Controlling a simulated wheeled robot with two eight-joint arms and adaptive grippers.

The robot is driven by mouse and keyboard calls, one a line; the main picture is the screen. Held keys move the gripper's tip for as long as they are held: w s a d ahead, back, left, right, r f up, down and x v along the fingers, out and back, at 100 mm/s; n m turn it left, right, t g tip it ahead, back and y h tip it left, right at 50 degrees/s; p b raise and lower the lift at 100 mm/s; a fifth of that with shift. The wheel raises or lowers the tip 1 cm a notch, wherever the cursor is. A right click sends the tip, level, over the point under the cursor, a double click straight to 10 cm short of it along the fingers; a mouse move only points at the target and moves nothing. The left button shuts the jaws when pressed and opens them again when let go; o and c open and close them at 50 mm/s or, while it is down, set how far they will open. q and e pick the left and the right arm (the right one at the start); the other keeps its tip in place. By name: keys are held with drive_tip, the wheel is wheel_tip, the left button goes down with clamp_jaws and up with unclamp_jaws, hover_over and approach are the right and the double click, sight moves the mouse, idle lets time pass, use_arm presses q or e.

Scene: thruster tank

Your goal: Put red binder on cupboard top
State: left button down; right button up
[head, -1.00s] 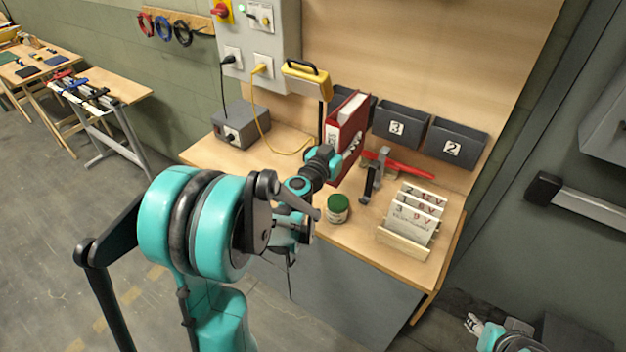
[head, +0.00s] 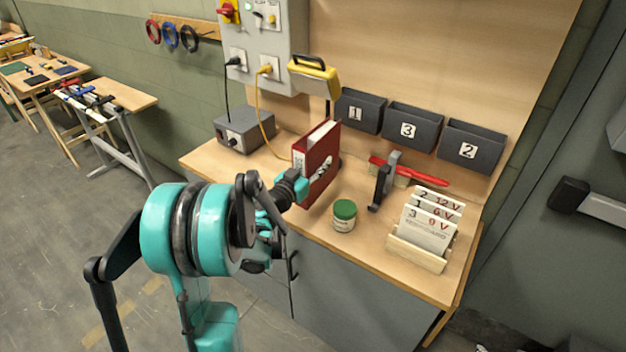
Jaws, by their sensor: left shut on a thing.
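The red binder (head: 317,160) stands upright over the wooden cupboard top (head: 372,256), its pale label facing left and white pages showing at the top. My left gripper (head: 321,171) is shut on the binder's near side; its fingers show against the red cover. I cannot tell whether the binder's bottom edge touches the wood. Only a small pale piece, probably of my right gripper (head: 481,348), shows at the bottom edge; its jaws cannot be made out.
A green-lidded jar (head: 344,216), a grey clamp-like stand (head: 384,182), a red tool (head: 410,171) and a card holder (head: 417,255) stand right of the binder. A grey box (head: 243,129) with cables is at left. Numbered bins (head: 411,127) hang behind. Bare wood lies front left.

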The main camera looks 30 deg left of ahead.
use_arm(q)
drive_tip(key=f+b, duration=0.1)
drive_tip(key=f, duration=0.1)
drive_tip(key=a+f+b, duration=0.1)
drive_tip(key=f, duration=0.2)
drive_tip(key=shift+s+a+b, duration=0.1)
drive_tip(key=shift+a+b, duration=0.05)
drive_tip(key=shift+b, duration=0.2)
drive_tip(key=shift+r, duration=0.15)
drive_tip(key=c, duration=1)
unclamp_jaws()
